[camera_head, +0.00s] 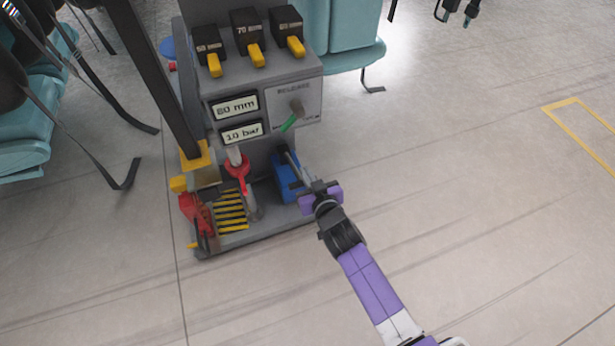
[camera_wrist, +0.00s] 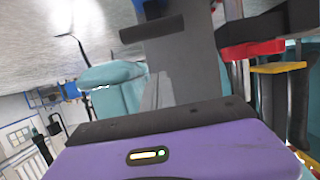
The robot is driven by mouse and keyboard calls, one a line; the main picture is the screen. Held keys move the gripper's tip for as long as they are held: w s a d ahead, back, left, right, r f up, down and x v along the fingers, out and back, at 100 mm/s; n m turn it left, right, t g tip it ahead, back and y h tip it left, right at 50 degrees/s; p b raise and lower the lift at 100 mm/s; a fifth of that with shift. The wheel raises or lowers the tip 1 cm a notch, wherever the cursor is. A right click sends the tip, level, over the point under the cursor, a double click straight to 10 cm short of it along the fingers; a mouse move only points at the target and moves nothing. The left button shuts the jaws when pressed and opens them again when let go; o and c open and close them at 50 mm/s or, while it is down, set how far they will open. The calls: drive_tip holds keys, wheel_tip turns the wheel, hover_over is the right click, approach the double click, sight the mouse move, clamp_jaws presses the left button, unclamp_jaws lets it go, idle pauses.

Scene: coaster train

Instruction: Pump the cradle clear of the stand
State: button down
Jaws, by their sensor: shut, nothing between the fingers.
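A grey stand (camera_head: 268,85) carries two displays, the upper reading about 80 mm (camera_head: 235,106) and the lower about 10 bar (camera_head: 242,132). A blue pump (camera_head: 287,180) sits at its foot on the right, with a grey lever (camera_head: 296,166) slanting down toward my gripper (camera_head: 321,194). My gripper is shut and empty at the lever's outer end; I cannot tell whether it touches. Its purple body fills the bottom of the wrist view. Which part is the cradle is unclear; a yellow block (camera_head: 196,158) is around a dark post beside a red part (camera_head: 238,172).
Three yellow levers (camera_head: 255,53) are on top. A striped plate (camera_head: 231,211) and a red item (camera_head: 196,214) are at the base. Teal seats (camera_head: 345,55) stand behind.

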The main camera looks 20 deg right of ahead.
drive_tip(key=f+p+v, duration=0.1)
drive_tip(key=p+v, duration=0.1)
drive_tip(key=v, duration=0.6)
wheel_tip(320, 180, down, 12)
drive_tip(key=s+m+b, duration=0.2)
drive_tip(key=m+b, duration=0.5)
drive_tip(key=m, duration=2.9)
drive_tip(key=b+x, duration=0.3)
drive_tip(key=x, duration=0.8)
drive_tip(key=r+p, duration=0.4)
drive_tip(key=shift+s+a, duration=0.25)
drive_tip(key=shift+s, duration=0.15)
